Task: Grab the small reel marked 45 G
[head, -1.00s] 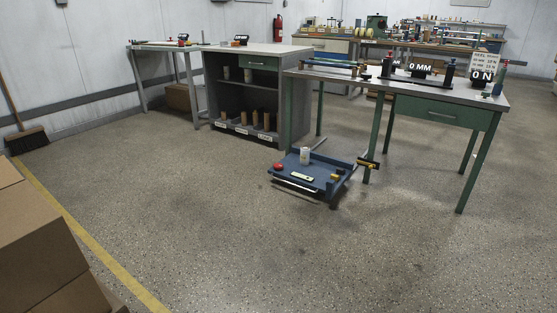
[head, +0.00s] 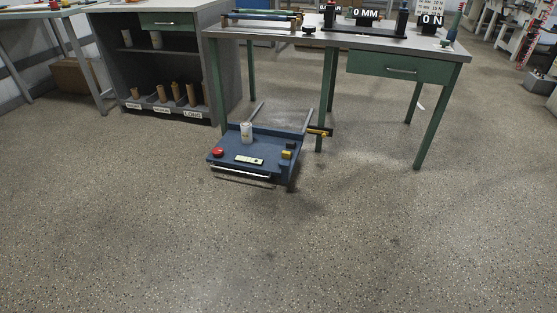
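No marking "45 G" can be read on anything in view. A small whitish reel or jar (head: 247,132) stands upright on the low blue cart (head: 225,154). Neither of my grippers shows in the head view.
The grey cabinet (head: 227,60) holds several brown rolls (head: 175,92) low down, above labels. A green-legged bench (head: 400,66) with "0 MM" and "0 N" displays stands to the right, behind the cart. The front floor (head: 300,250) is clear.

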